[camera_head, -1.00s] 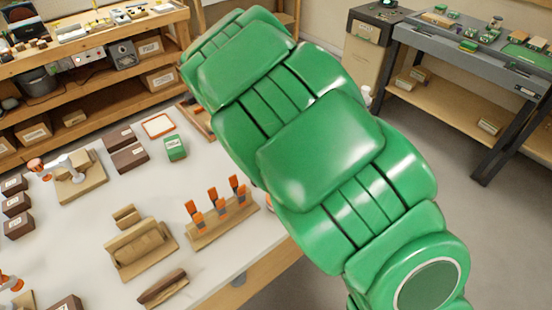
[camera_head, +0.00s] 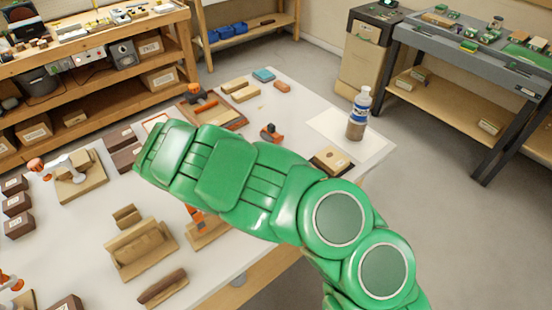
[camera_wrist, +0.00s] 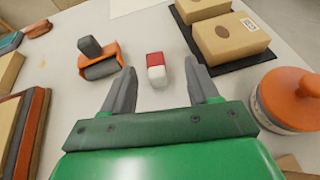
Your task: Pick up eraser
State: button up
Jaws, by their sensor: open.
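The eraser (camera_wrist: 156,70), a small block with a red end and a white end, lies on the white bench top in the wrist view. My gripper (camera_wrist: 159,67) is open, with one grey finger on each side of the eraser in the picture. No contact between the fingers and the eraser shows, and the height gap is hard to tell. In the head view my green arm crosses the bench; the gripper is not visible there and I cannot make out the eraser.
In the wrist view, an orange tool with a grey roller (camera_wrist: 100,65) stands left of the eraser. Cardboard boxes (camera_wrist: 230,40) on a black mat and an orange-lidded jar (camera_wrist: 290,98) are at right. A bottle (camera_head: 358,115) stands at the bench's right end.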

jog(key=shift+s+a+f+n, duration=0.1)
jog(key=shift+a+f+n, duration=0.2)
jog(key=shift+a+f, duration=0.35)
jog(key=shift+d+f, duration=0.1)
jog(key=shift+d, duration=0.05)
jog(key=shift+w+x, duration=0.15)
jog(key=shift+x, duration=1.7)
jog(key=shift+w+x, duration=0.15)
jog(key=shift+x, duration=1.75)
jog(key=c, duration=1.1)
jog(key=shift+o, duration=0.2)
jog(key=shift+a+r, duration=0.2)
jog(key=shift+r, duration=0.05)
